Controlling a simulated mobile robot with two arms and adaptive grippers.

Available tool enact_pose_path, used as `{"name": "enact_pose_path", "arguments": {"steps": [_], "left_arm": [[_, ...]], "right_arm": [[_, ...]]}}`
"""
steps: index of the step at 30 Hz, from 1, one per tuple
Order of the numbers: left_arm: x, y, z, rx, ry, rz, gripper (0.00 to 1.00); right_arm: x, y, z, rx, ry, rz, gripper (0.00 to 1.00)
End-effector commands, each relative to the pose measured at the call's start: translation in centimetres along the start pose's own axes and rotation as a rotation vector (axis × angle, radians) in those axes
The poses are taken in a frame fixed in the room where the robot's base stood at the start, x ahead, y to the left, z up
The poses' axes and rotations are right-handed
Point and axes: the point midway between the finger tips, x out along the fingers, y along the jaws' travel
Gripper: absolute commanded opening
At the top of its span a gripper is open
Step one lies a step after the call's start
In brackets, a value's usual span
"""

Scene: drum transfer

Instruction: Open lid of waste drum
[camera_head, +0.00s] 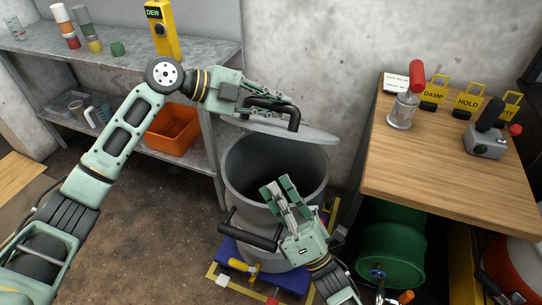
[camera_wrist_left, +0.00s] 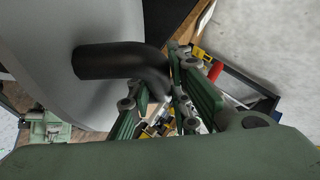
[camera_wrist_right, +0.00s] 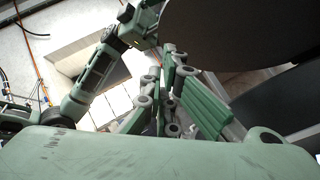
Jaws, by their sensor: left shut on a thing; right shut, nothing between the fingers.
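The grey waste drum (camera_head: 235,180) stands between the shelf and the wooden table, its dark inside showing. Its grey lid (camera_head: 312,133) is raised and tilted over the back of the opening. My left gripper (camera_head: 284,103) is shut on the lid's black handle (camera_head: 294,119). In the left wrist view the handle (camera_wrist_left: 105,61) reaches from the lid (camera_wrist_left: 35,60) to the fingers (camera_wrist_left: 178,85). My right gripper (camera_head: 279,192) is shut and empty, at the drum's front right. The right wrist view shows the lid's dark underside (camera_wrist_right: 240,30) above the fingers (camera_wrist_right: 170,95).
A grey metal shelf (camera_head: 130,57) with an orange bin (camera_head: 172,131) stands at left. The wooden table (camera_head: 430,165) at right holds a red-handled tool and several yellow-tagged items. A green drum (camera_head: 392,245) lies under the table. A blue base (camera_head: 240,257) sits under the waste drum.

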Motion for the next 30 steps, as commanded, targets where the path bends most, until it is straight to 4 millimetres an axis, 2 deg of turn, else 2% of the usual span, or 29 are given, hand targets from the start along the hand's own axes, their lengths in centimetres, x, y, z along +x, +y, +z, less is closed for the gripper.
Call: {"name": "enact_pose_path", "arguments": {"steps": [1, 6, 12, 30], "left_arm": [[-0.1, -0.2, 0.0, 0.005, -0.001, -0.004, 0.00], [-0.1, -0.2, 0.0, 0.005, -0.001, -0.004, 0.00], [-0.1, -0.2, 0.0, 0.005, -0.001, -0.004, 0.00], [-0.1, -0.2, 0.0, 0.005, -0.001, -0.004, 0.00]], "right_arm": [[1.3, 0.1, 0.1, -0.001, -0.001, 0.005, 0.00], [4.8, 0.1, 0.1, -0.001, -0.001, 0.003, 0.00], [6.7, 0.0, 2.1, -0.002, 0.001, 0.002, 0.00], [7.9, 0.1, 3.4, -0.003, -0.001, 0.002, 0.00]]}}
